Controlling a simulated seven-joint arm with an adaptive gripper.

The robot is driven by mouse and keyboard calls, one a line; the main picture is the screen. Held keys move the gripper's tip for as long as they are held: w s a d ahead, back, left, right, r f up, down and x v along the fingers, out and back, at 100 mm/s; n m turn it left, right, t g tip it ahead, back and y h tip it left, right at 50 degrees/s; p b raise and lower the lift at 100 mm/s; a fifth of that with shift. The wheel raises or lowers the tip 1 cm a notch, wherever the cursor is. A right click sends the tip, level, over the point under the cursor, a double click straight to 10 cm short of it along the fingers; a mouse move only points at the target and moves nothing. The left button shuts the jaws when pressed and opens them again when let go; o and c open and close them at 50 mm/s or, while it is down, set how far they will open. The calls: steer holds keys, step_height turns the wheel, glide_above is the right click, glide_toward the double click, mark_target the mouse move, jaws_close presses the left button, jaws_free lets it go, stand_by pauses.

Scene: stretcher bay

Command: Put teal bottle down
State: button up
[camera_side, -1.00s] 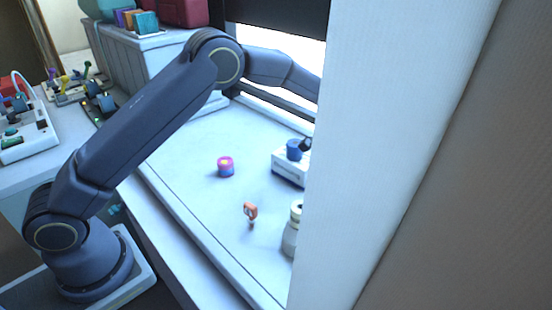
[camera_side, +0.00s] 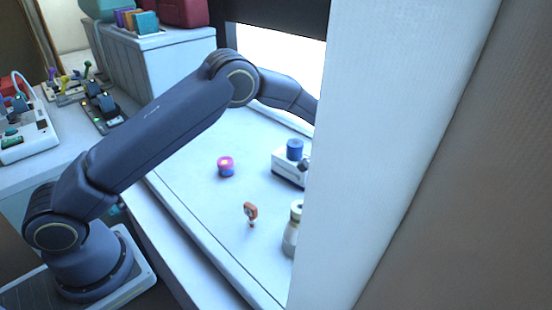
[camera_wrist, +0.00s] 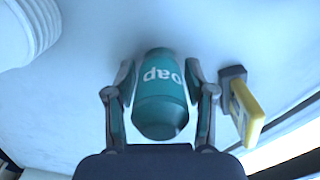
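The teal bottle (camera_wrist: 160,100) with white lettering shows in the wrist view, between the two fingers of my gripper (camera_wrist: 160,70). The fingers lie along both its sides and appear to touch it, so my gripper looks shut on it. The pale surface (camera_wrist: 90,100) is behind the bottle; I cannot tell whether the bottle touches it. A small dark part shows at the pillar's edge, too little to make out.
A yellow-and-grey object (camera_wrist: 243,105) stands close right of my gripper; a white ribbed container (camera_wrist: 25,30) is at upper left. On the bench (camera_side: 200,215) are a pink-and-blue jar (camera_side: 226,167), an orange item (camera_side: 250,212), a cream-capped bottle (camera_side: 292,230) and a white box (camera_side: 287,170) with a blue cylinder (camera_side: 295,149).

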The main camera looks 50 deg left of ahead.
steer(key=shift+o, duration=0.7)
step_height(320, 180, up, 12)
steer(key=shift+f, duration=0.1)
steer(key=s+a+r+n+t, duration=0.1)
steer(key=s+a+r+n, duration=0.2)
steer(key=s+a+r, duration=0.4)
steer(key=s+a+r+n+t, duration=0.25)
steer(key=s+r, duration=0.35)
steer(key=r, duration=0.3)
steer(key=s+a+n+t, duration=0.1)
steer(key=s+a+n, duration=0.1)
steer(key=s, duration=0.7)
steer(key=s+a+n+t, duration=0.1)
steer(key=s+a+n, duration=0.2)
steer(key=s, duration=0.6)
steer(key=shift+a+f+n, duration=0.3)
steer(key=shift+f+n, duration=0.05)
steer(key=shift+n, duration=0.7)
